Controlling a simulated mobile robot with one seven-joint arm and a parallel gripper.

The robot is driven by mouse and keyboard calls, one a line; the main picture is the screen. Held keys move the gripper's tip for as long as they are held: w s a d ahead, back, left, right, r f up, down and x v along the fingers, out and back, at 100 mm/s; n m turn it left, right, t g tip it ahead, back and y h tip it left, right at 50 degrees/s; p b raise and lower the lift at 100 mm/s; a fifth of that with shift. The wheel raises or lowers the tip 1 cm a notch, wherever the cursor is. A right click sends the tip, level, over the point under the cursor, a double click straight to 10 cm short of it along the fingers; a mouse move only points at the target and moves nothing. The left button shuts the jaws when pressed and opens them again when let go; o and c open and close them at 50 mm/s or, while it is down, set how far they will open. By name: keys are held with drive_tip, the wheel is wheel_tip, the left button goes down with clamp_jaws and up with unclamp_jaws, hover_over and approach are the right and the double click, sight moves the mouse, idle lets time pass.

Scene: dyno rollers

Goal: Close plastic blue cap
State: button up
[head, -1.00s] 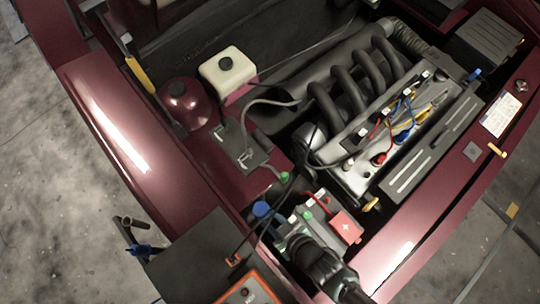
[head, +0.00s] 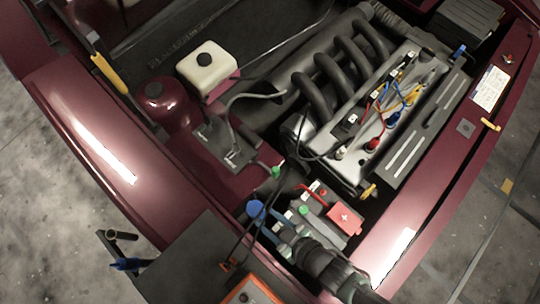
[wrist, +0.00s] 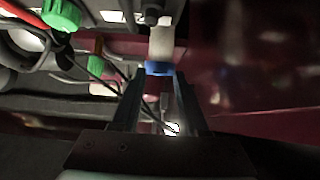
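The blue cap (head: 256,209) is at the front of the engine bay, left of the battery, in the head view. In the wrist view the blue cap (wrist: 160,68) shows as a blue band below a pale neck (wrist: 161,42). My gripper (wrist: 158,78) is open, with one dark finger on each side of the picture's middle. The cap lies in line with the gap, at or just beyond the fingertips; I cannot tell if they touch it. In the head view my gripper (head: 278,226) reaches from the lower right toward the cap. The cap's exact seating is unclear.
The battery (head: 310,207) with a red terminal cover (head: 345,219) is close to the right of my gripper. Dark cables (head: 265,190) run beside the cap and also cross behind the fingers in the wrist view. A dark box with an orange edge (head: 248,292) stands below.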

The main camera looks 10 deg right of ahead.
drive_tip(key=shift+o, duration=0.7)
drive_tip(key=p+v, duration=0.6)
drive_tip(key=v, duration=0.7)
